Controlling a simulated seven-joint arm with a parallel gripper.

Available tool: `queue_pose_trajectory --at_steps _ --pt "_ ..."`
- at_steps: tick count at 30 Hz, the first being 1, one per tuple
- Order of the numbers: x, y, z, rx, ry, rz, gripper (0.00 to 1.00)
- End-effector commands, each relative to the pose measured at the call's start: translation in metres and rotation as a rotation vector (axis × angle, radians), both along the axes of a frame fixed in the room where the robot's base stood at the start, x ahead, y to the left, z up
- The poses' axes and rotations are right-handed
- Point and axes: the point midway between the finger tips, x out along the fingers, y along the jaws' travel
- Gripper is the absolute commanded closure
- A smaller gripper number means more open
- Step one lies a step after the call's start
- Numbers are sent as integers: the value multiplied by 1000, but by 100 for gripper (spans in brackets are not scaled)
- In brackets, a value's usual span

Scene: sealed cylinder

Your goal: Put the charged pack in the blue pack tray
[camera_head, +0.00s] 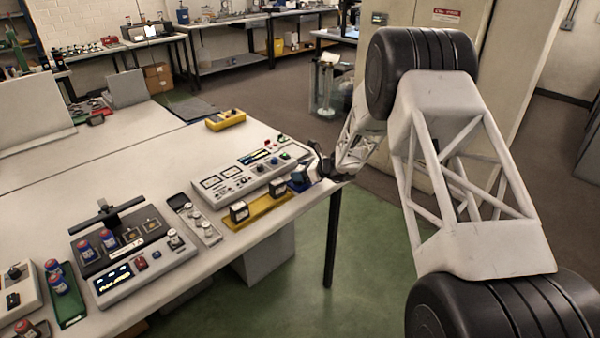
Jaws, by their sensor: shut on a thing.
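My gripper (312,172) is at the right end of the bench, low over its front edge. It is shut on a small dark pack (298,175), mostly hidden by the fingers. A patch of blue (301,186) shows just under the pack; it may be the blue pack tray, but I cannot tell whether the pack touches it. Two similar black packs with pale labels, a left one (240,212) and a right one (277,188), stand on a yellow tray (258,211) left of my gripper. Which pack is charged does not show.
A grey instrument panel (232,184) lies behind the yellow tray. A charger-like unit (140,265), a narrow grey panel (207,232) and a green tray (71,312) with red-topped blue cylinders stand farther left. A yellow device (226,120) lies behind. The middle bench is clear.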

Motion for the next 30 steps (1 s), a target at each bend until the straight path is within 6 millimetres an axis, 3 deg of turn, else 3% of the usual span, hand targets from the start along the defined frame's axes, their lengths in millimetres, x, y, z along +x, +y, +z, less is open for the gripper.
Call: queue_pose_trajectory --at_steps 13,14,18,30 --pt "0 0 -3 0 -1 0 76" --pt "0 0 -4 0 -1 0 39" --pt "0 0 -3 0 -1 0 18" --pt "0 0 -1 0 -1 0 15"
